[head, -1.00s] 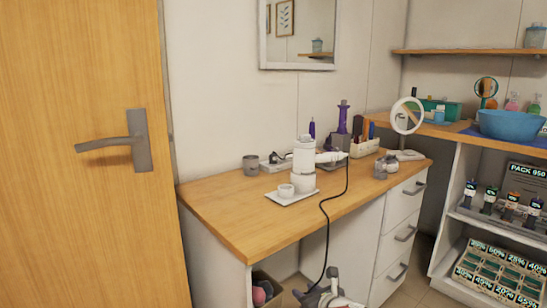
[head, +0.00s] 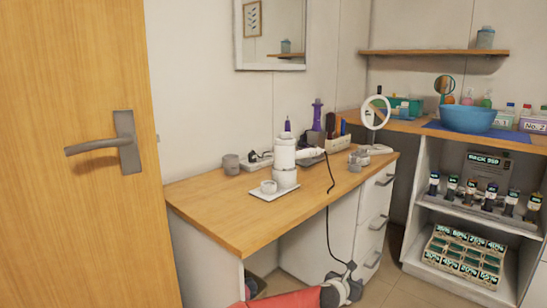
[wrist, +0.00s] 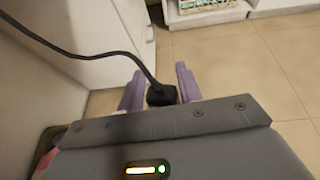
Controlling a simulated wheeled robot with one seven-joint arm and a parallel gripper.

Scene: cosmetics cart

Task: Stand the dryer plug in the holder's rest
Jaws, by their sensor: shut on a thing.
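The dryer plug (wrist: 162,96) is a small black block on the end of a black cord. My gripper (wrist: 160,88) is shut on it, with a purple finger on each side. In the head view my gripper (head: 348,268) is low in front of the drawers, below the desk top. The cord (head: 328,210) hangs over the desk's front edge from a white dryer-like body (head: 311,153). A dark stand (head: 312,160) shows partly behind that body. I cannot make out the plug rest there.
The wooden desk (head: 215,212) has a clear left front. A white tray (head: 272,194) with a cup, a grey mug (head: 231,164), a power strip (head: 258,162) and a round mirror (head: 375,113) stand on it. A shelf unit (head: 412,200) is at right, a door (head: 70,200) at left.

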